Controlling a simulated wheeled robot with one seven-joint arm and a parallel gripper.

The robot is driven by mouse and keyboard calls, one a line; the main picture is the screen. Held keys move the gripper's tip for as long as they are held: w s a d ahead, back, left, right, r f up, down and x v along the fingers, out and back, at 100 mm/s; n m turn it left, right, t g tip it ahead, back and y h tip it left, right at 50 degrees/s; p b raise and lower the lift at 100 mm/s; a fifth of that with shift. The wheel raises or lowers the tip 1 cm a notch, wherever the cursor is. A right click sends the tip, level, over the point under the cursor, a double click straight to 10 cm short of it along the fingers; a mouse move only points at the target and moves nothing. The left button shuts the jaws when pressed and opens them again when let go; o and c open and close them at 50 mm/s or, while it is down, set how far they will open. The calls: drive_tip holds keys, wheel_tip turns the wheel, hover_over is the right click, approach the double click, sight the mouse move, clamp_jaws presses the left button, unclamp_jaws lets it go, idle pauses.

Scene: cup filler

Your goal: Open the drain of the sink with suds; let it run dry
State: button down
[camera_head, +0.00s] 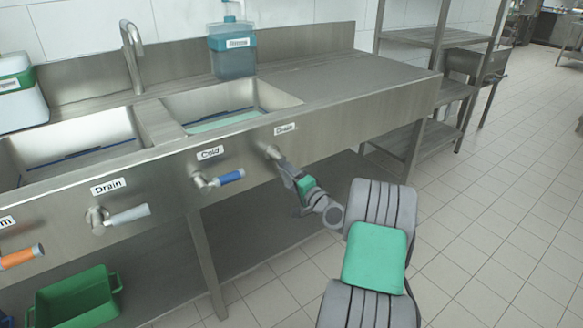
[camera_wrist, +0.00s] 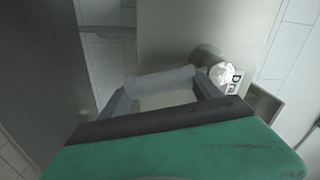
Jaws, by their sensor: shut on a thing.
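My gripper (camera_head: 282,164) is at the right drain valve (camera_head: 268,151), under the right-hand "Drain" label (camera_head: 285,129). In the wrist view its fingers (camera_wrist: 160,95) are closed on the grey drain lever (camera_wrist: 160,84), which joins the metal valve hub (camera_wrist: 210,60). In the head view my gripper hides most of this lever. The right basin (camera_head: 190,103) has a pale green layer low inside it. The left basin (camera_head: 110,128) shows a pale surface low down, partly cut from sight by the front rim. I cannot clearly tell suds in either.
Along the front panel are a left drain lever (camera_head: 128,215), a blue cold lever (camera_head: 230,177) and an orange lever (camera_head: 22,256). A faucet (camera_head: 132,55) and a Rinse dispenser (camera_head: 233,55) stand behind. A green crate (camera_head: 75,298) is below. The floor at right is free.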

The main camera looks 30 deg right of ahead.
drive_tip(key=shift+a+f+m+p, duration=0.2)
drive_tip(key=shift+a+m+p, duration=0.3)
drive_tip(key=shift+m, duration=0.3)
drive_tip(key=shift+c, duration=0.6)
unclamp_jaws()
drive_tip(key=s, duration=0.8)
drive_tip(key=shift+p, duration=0.4)
